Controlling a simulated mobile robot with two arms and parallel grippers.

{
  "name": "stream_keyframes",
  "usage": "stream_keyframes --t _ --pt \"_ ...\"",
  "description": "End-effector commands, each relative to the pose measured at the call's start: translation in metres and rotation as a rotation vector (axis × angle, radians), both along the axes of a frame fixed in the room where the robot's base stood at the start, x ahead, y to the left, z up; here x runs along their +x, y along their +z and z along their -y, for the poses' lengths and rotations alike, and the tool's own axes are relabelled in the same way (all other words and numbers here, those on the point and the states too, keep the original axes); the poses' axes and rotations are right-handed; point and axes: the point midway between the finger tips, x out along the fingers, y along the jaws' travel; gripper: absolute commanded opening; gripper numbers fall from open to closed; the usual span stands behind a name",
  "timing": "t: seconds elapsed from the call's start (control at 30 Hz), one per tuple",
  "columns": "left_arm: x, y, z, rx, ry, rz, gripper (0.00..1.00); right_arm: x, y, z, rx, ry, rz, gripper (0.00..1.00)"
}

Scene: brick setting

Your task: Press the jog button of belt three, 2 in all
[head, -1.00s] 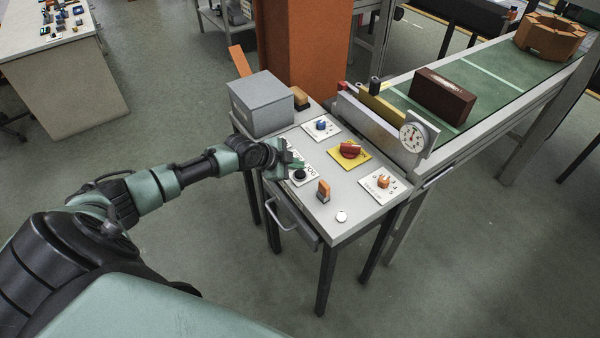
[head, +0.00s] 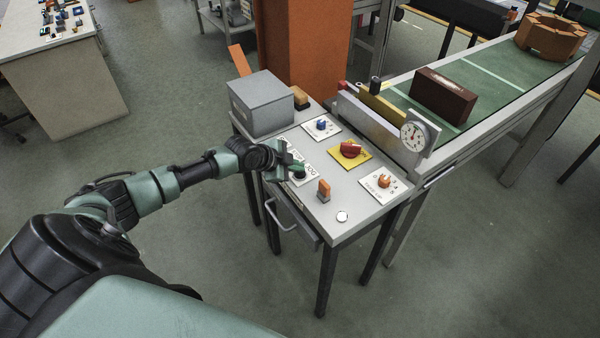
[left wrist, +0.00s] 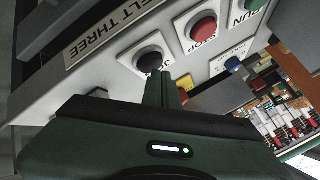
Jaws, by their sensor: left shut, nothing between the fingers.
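The jog button is black on a white plate marked JOG in the left wrist view (left wrist: 149,60), beside the BELT THREE label (left wrist: 115,27). It also shows in the head view as a black button (head: 299,177) at the console's near-left edge, partly covered by my fingers. My left gripper (head: 297,166) is shut and empty over that plate. In the left wrist view its fingertips (left wrist: 162,80) are right by the button's lower edge; I cannot tell whether they touch it. My right gripper is out of view.
In the left wrist view a red STOP button (left wrist: 203,27) and a green button (left wrist: 252,4) continue the row. The console also has a red switch on a yellow plate (head: 350,151), an orange knob (head: 384,182), an upright orange switch (head: 324,190) and a grey box (head: 262,104).

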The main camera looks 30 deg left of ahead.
Motion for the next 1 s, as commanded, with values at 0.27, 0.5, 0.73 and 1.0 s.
stream_keyframes --t 0.27,0.5,0.73,1.0 --pt "0.0 -0.004 -0.0002 0.0 0.0 0.0 0.0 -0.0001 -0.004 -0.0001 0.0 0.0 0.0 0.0" --pt "-0.0001 -0.0072 -0.0002 0.0 0.0 0.0 0.0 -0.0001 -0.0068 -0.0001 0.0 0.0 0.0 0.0" --pt "-0.0002 -0.0083 -0.0001 0.0 0.0 -0.001 0.0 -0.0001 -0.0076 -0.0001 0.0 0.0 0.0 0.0" --pt "-0.0006 -0.0061 -0.0003 0.001 0.001 -0.002 0.0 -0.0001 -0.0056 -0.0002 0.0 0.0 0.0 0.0"
